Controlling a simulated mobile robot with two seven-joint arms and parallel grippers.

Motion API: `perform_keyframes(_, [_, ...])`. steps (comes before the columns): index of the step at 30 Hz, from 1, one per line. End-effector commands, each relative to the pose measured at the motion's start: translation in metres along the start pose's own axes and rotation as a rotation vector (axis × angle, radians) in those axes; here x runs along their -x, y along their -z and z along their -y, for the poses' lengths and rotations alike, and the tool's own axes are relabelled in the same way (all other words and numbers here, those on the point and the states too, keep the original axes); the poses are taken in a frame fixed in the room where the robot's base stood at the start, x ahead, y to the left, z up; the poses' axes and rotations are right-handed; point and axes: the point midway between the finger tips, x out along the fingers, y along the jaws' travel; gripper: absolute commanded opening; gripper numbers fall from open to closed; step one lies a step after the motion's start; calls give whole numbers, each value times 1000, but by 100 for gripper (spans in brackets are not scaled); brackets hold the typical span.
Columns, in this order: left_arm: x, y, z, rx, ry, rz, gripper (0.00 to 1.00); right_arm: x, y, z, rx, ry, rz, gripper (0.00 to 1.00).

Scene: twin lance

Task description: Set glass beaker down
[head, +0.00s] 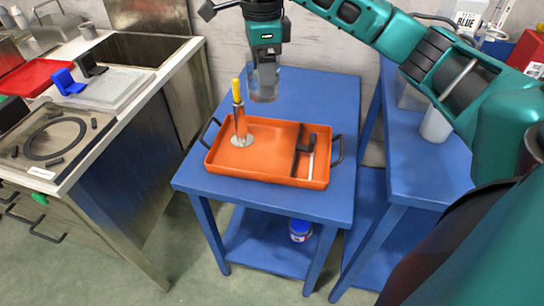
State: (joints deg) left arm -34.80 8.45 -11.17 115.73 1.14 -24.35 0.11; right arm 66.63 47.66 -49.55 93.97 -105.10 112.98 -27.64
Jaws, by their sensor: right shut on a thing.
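The glass beaker (263,88) is clear and roughly upright. My right gripper (264,70) is shut on its upper part, and the beaker appears above the blue table (320,92), behind the orange tray (222,165). I cannot tell whether its base touches the table. My right arm reaches in from the upper right. My left gripper is not in view.
The tray has black handles and holds a stand with a yellow-topped rod (238,112) and a dark tool (308,158). A white counter with a sink is at left, another blue table (440,170) at right. A blue-lidded jar (300,230) sits on the lower shelf.

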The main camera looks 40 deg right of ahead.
Motion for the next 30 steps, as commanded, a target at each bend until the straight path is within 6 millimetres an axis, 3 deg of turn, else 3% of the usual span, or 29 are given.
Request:
perform_keyframes(3, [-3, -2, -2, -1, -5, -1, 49, -3, 7, 4, -134, 0, 0, 31])
perform_keyframes(8, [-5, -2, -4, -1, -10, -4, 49, -8, 11, 6, -214, -1, 0, 31])
perform_keyframes(24, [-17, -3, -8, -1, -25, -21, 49, -132, 12, 5, -221, -3, -1, 31])
perform_keyframes(30, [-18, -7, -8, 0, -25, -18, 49, -156, 12, 6, -220, 1, 1, 31])
